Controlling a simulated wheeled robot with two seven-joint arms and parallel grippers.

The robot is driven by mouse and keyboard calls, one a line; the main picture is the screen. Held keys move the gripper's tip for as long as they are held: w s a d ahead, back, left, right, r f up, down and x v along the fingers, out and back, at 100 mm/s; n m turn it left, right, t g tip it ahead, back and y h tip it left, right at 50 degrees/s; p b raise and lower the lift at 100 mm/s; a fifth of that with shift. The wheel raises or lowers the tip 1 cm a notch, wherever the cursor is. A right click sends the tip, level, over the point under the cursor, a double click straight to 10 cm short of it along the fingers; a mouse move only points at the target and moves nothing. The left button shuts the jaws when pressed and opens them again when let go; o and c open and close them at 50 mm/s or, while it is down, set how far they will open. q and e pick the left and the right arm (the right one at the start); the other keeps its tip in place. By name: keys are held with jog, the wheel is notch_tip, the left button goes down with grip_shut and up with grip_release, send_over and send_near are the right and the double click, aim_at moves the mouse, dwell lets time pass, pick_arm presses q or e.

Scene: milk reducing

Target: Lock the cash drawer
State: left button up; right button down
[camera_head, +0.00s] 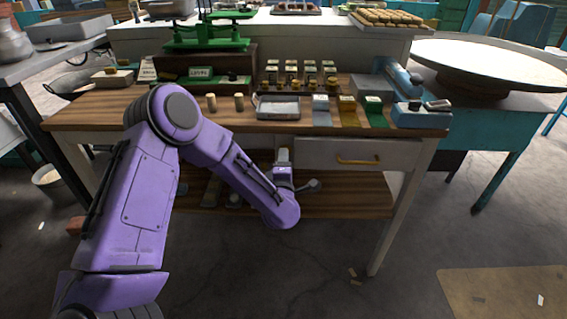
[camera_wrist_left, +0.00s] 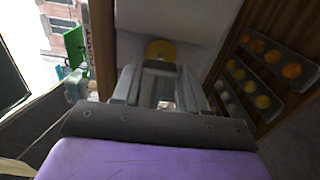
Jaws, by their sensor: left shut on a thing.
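The cash drawer (camera_head: 330,152) has a pale front with a brass handle (camera_head: 358,160) and sits under the wooden counter top; it looks pushed in. My left gripper (camera_head: 284,157) is at the counter front, just left of the drawer's left end. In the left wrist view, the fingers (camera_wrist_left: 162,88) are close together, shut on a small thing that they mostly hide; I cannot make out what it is. A round yellow brass disc (camera_wrist_left: 160,49) is on the pale panel just beyond the fingertips. My right gripper is in neither view.
The counter top (camera_head: 180,108) carries a green scale (camera_head: 207,40), a metal tray (camera_head: 278,107) and several small boxes. A wooden lower shelf (camera_head: 340,203) runs below the drawer. A round table (camera_head: 490,65) stands at right. The floor in front is mostly clear.

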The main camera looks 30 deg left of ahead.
pick_arm(q)
jog(key=o, duration=1.1)
jog(key=shift+c, duration=0.2)
jog(key=shift+s+d, duration=0.1)
jog(key=b+v, duration=0.1)
jog(key=v, duration=0.9)
jog(key=shift+s, duration=0.2)
